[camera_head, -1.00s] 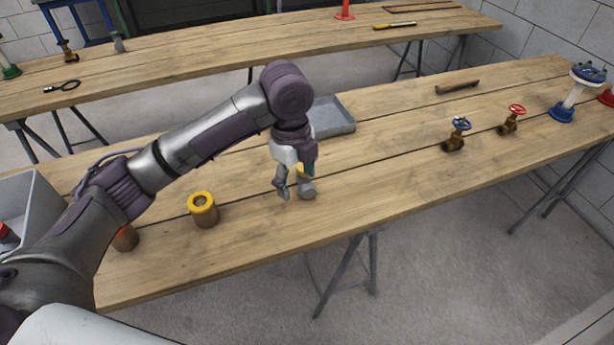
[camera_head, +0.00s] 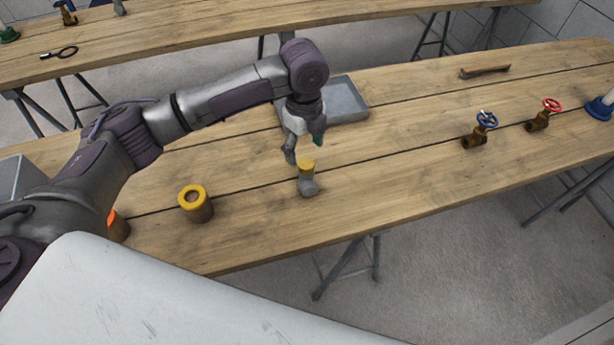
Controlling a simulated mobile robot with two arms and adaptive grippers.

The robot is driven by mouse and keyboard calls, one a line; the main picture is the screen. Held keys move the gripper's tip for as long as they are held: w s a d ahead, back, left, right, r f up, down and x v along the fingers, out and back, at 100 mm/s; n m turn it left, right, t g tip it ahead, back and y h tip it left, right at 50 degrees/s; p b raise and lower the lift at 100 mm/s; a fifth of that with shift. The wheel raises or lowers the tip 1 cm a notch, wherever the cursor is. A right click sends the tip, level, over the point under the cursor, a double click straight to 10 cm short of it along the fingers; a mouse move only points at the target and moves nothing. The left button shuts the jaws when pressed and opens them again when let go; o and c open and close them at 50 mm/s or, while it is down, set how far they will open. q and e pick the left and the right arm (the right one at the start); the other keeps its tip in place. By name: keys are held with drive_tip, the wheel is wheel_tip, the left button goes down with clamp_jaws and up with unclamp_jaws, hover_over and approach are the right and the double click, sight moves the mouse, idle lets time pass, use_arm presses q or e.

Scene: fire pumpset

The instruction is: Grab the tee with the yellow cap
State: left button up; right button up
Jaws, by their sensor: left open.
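The tee with the yellow cap (camera_head: 308,185) is a small grey fitting with a yellow top. It stands on the near wooden table in the middle of the head view. My left gripper (camera_head: 304,155) is open and empty, just above and behind the tee, with its fingers pointing down. I see a gap between the fingers, and the tee is not between them. Whether a finger touches the yellow cap is hard to tell. My right gripper is not in view.
A brown cylinder with a yellow ring (camera_head: 195,203) stands left of the tee. A grey tray (camera_head: 346,102) lies behind my gripper. A blue-wheel valve (camera_head: 479,130) and a red-wheel valve (camera_head: 544,115) stand at right.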

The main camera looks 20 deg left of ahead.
sight(306, 163)
use_arm(q)
drive_tip(key=shift+s+d+f+p, duration=0.15)
drive_tip(key=shift+f+p, duration=0.1)
drive_tip(key=shift+f, duration=0.35)
drive_tip(key=shift+s+d+f+p, duration=0.1)
drive_tip(key=shift+f+p, duration=0.15)
drive_tip(key=shift+f, duration=0.35)
wheel_tip(306, 163, down, 2)
drive_tip(key=shift+f, duration=0.6)
clamp_jaws()
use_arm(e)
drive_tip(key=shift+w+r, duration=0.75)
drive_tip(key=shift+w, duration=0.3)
